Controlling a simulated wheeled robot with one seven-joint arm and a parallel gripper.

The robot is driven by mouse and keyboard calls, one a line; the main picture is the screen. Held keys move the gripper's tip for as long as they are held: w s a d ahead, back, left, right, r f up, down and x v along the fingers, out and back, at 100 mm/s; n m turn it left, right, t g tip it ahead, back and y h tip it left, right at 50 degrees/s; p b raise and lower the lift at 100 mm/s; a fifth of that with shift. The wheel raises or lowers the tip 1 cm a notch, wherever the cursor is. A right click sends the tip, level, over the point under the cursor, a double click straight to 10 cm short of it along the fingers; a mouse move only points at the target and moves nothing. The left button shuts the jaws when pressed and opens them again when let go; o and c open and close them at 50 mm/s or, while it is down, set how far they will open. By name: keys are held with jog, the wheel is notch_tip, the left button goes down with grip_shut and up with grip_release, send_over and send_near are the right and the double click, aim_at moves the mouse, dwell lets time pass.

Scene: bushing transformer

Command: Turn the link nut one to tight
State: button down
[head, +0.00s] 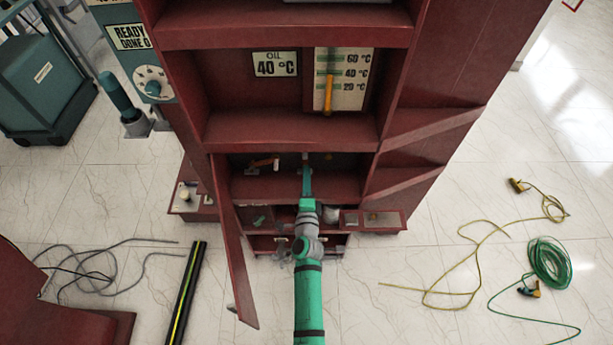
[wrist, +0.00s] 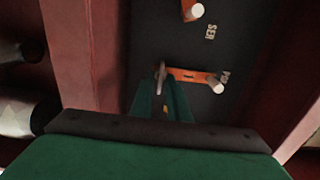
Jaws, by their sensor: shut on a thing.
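In the wrist view an orange link bar (wrist: 188,75) lies on a dark panel (wrist: 245,40). A white stud (wrist: 217,86) stands at its right end. A small grey metal piece, which looks like the link nut (wrist: 160,70), is at its left end. My gripper (wrist: 168,92) has its green fingers shut at this left end, on the nut as far as I can see; the fingers hide part of the contact. In the head view my gripper (head: 306,170) reaches into the red cabinet's lower compartment, right of an orange link (head: 264,162). Which nut is number one cannot be read.
The red cabinet (head: 292,130) has an open door (head: 235,265) at lower left and a small open tray (head: 382,221) at right. Another white stud (wrist: 194,12) sits higher on the panel. A reddish wall (wrist: 75,50) is close on the left. Cables (head: 480,245) lie on the floor.

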dwell(0.3)
jog(key=c, duration=2)
grip_release()
jog(key=s, duration=1.1)
jog(key=s+d+n+g, duration=0.1)
jog(key=s+n, duration=0.8)
jog(key=s, duration=1.1)
jog(key=s+r+n, duration=0.3)
jog(key=s, duration=0.2)
jog(key=s+a+r+n+g, duration=0.1)
jog(key=s+r+n, duration=0.2)
jog(key=s+r, duration=0.1)
jog(key=s+r+n, duration=0.3)
jog(key=s+r, duration=0.1)
jog(key=s, duration=0.2)
jog(key=shift+s+a+g, duration=0.15)
jog(key=shift+a+g, duration=0.1)
jog(key=shift+g, duration=0.05)
